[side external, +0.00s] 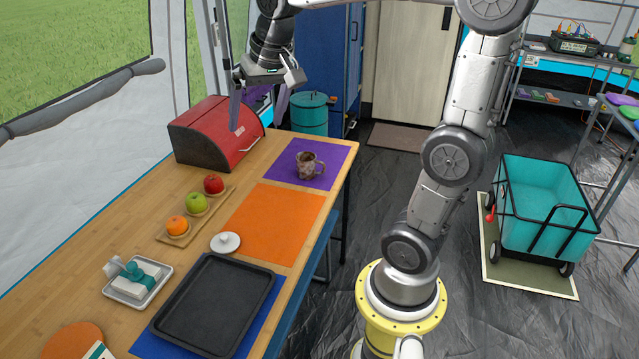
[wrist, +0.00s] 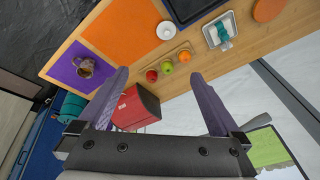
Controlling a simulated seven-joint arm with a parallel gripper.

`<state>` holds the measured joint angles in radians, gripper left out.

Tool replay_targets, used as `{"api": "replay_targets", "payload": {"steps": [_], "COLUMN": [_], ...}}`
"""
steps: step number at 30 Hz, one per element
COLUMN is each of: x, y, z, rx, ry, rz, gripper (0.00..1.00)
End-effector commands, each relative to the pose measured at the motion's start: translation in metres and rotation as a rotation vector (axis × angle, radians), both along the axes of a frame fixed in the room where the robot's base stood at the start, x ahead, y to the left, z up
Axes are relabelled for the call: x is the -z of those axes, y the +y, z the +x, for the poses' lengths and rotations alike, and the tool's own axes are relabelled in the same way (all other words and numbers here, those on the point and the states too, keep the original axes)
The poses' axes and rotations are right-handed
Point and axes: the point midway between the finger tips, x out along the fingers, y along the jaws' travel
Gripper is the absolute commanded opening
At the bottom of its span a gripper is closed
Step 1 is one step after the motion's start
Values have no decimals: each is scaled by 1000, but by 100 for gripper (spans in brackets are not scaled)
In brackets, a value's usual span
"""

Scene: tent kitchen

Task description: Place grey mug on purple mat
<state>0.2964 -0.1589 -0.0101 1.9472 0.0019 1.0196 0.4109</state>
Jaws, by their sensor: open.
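The grey mug (side external: 309,166), brownish and mottled, stands upright on the purple mat (side external: 335,154) at the far right end of the table, its handle to the right. In the wrist view the mug (wrist: 85,67) sits on the purple mat (wrist: 66,73) at the left, outside the space between my fingers. My gripper (side external: 256,123) is open and empty, above and to the left of the mug in the side view, in front of the red bread box. Its two purple-grey fingers are spread wide in the wrist view (wrist: 159,75).
A red bread box (side external: 205,138) stands beside the mat. An orange mat (side external: 262,232), a fruit board (side external: 205,208) with three fruits, a white lid (side external: 226,242), a black tray (side external: 215,303) and a small white tray (side external: 137,289) lie nearer. A teal bin (side external: 309,115) stands behind the table.

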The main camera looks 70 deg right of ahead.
Motion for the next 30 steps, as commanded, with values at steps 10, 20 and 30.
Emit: {"api": "replay_targets", "payload": {"steps": [10, 20, 30], "x": [35, 59, 58], "y": [84, 97, 97], "z": [-122, -155, -154], "rx": [-522, -676, -672], "ry": [-93, -121, -121], "rz": [-144, -193, -191], "gripper": [100, 100, 100]}}
